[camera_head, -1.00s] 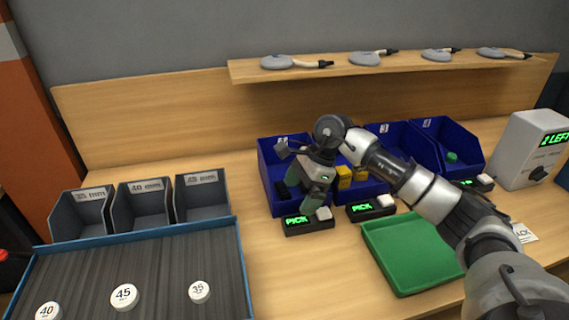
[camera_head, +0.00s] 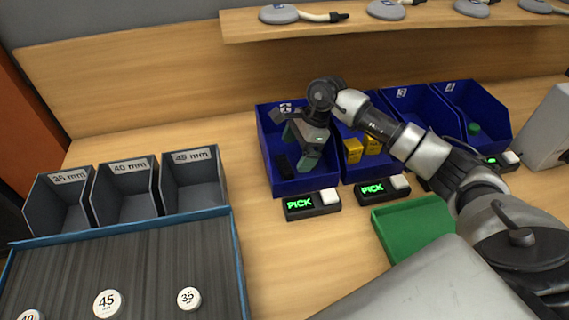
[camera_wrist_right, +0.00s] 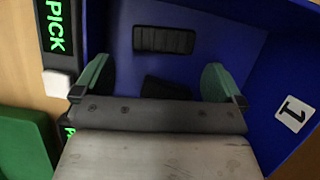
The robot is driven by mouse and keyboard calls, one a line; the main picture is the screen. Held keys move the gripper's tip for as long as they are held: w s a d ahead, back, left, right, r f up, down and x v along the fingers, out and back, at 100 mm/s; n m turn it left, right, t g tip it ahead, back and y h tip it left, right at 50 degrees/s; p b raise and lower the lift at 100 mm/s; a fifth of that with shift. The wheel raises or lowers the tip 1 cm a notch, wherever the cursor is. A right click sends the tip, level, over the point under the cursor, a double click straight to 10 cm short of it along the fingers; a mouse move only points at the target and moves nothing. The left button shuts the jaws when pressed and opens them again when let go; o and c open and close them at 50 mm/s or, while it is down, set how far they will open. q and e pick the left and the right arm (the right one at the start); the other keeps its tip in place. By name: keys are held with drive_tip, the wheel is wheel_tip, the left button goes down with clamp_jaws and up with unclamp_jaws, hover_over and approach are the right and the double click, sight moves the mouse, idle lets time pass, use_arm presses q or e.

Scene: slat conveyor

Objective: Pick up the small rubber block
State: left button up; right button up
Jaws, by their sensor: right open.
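Black ribbed rubber blocks lie in the blue bin marked 1 (camera_head: 318,184). In the right wrist view one block (camera_wrist_right: 164,40) lies on the bin floor beyond the fingers, and a second (camera_wrist_right: 164,88) is partly hidden by the gripper body. In the head view a dark block (camera_head: 284,166) shows left of the gripper. My right gripper (camera_head: 297,150) is over bin 1, pointing down, with its green fingers apart and nothing between them. In the right wrist view the open fingers (camera_wrist_right: 157,80) stand on both sides of the partly hidden block. My left gripper is not in view.
Bin walls surround the gripper. Yellow blocks (camera_head: 353,150) lie in the neighbouring bin, and a green item (camera_head: 474,128) in the far right one. Lit PICK displays (camera_head: 300,205) stand before the bins, with a green tray (camera_head: 408,228) nearer. Grey bins and a slat conveyor (camera_head: 130,265) are left.

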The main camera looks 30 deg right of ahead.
sight(289, 163)
drive_tip(key=x, duration=0.2)
drive_tip(key=p+x, duration=0.1)
drive_tip(key=shift+w+a+f, duration=0.2)
drive_tip(key=shift+a+f, duration=0.05)
drive_tip(key=shift+a, duration=0.05)
drive_tip(key=shift+f, duration=0.35)
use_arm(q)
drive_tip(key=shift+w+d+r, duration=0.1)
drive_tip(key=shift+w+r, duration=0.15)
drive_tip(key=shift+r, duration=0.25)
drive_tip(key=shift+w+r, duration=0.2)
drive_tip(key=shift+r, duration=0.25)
use_arm(e)
drive_tip(key=shift+c, duration=0.3)
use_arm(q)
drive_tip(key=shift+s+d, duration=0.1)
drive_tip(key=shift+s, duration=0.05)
use_arm(e)
drive_tip(key=c, duration=0.8)
drive_tip(key=shift+r, duration=0.1)
